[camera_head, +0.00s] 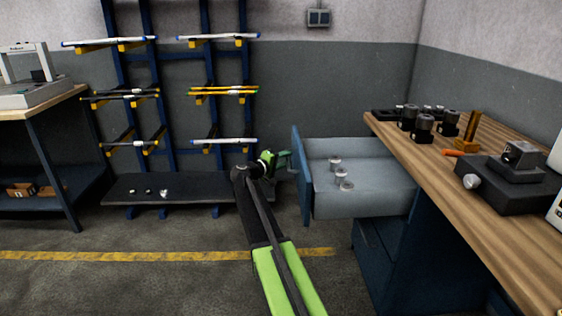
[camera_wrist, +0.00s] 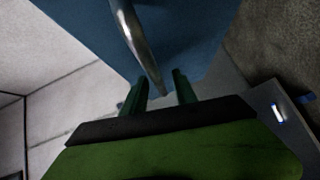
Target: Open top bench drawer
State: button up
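The top bench drawer (camera_head: 360,202) is pulled far out of the bench in the head view, with its grey tray exposed and a blue front panel (camera_head: 302,175). Several small round metal parts (camera_head: 341,173) lie in it. My gripper (camera_head: 284,164) is at the outer side of that front panel. In the wrist view, the curved metal handle (camera_wrist: 137,43) runs down the blue front, its lower end between the two green fingers of my gripper (camera_wrist: 160,90). The fingers stand apart, with gaps beside the handle. Contact with the handle cannot be made out.
The wooden bench top (camera_head: 440,185) carries black tool blocks (camera_head: 423,128) and a dark vise-like fixture (camera_head: 510,178). A blue bar rack (camera_head: 165,100) stands by the back wall. A second table (camera_head: 50,103) is at left. The floor left of the drawer is clear.

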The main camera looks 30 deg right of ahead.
jog(key=p+v, duration=0.2)
jog(key=v, duration=1.5)
jog(key=shift+a+r, duration=0.1)
jog(key=shift+r, duration=0.05)
jog(key=s+a+f+m+g+y, duration=0.1)
jog(key=s+a+f+y, duration=0.2)
jog(key=s+f, duration=0.4)
jog(key=s+a+f+m+g+y, duration=0.1)
jog(key=s+a+f+g+y, duration=0.1)
jog(key=s+f+y, duration=0.3)
jog(key=s+a+f+g+y, duration=0.1)
jog(key=s+a+f+y, duration=0.3)
jog(key=s+a, duration=0.35)
jog(key=s+a+f+g+y, duration=0.1)
jog(key=s+a+f+y, duration=0.4)
jog(key=a, duration=0.4)
notch_tip(320, 180, up, 25)
jog(key=h+p, duration=0.1)
jog(key=p, duration=2.4)
jog(key=shift+s, duration=0.4)
jog(key=shift+a+r, duration=0.15)
jog(key=shift+r, duration=0.05)
